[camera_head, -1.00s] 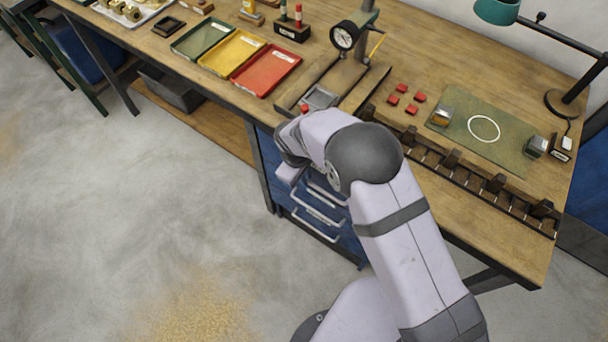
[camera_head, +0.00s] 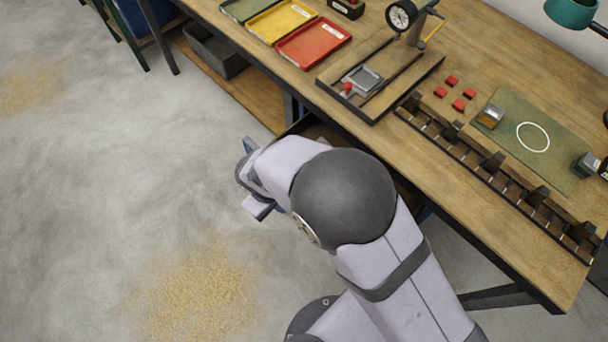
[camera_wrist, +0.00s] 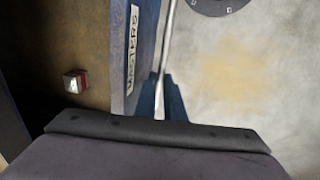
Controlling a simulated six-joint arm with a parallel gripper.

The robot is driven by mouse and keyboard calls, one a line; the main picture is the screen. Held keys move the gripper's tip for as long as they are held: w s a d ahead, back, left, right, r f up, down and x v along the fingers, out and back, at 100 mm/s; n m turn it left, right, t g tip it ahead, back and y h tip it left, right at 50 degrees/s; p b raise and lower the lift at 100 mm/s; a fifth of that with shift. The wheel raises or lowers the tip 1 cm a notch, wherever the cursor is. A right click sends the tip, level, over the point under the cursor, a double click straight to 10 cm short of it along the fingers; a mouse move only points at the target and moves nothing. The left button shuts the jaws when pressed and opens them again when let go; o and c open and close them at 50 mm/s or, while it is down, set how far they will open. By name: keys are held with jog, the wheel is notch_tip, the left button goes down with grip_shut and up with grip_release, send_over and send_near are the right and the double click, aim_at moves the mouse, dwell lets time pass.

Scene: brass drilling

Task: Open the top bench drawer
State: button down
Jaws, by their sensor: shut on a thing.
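The top bench drawer (camera_wrist: 147,45) is pulled out. Its blue front with a lettered white label fills the middle of the wrist view. In the head view its dark inside (camera_head: 312,127) shows below the bench edge, partly hidden by my arm. The silver bar handle (camera_wrist: 169,38) runs along the outside of the front. My gripper (camera_wrist: 161,97) is shut on this handle, its dark fingers around the bar. In the head view the fingers are hidden behind my wrist.
A small red and silver block (camera_wrist: 75,81) lies inside the drawer. The wooden bench (camera_head: 480,85) holds trays, a gauge stand (camera_head: 403,18) and a slotted rack (camera_head: 490,165). Open concrete floor lies in front, with a patch of shavings (camera_head: 195,295).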

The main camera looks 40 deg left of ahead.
jog(key=s+b, duration=0.1)
jog(key=s, duration=0.9)
jog(key=shift+s, duration=0.1)
jog(key=c, duration=1.8)
grip_release()
jog(key=shift+c, duration=0.2)
notch_tip(320, 180, up, 7)
jog(key=s+b, duration=0.1)
jog(key=shift+s, duration=0.2)
jog(key=shift+w+r, duration=0.1)
jog(key=shift+r, duration=0.05)
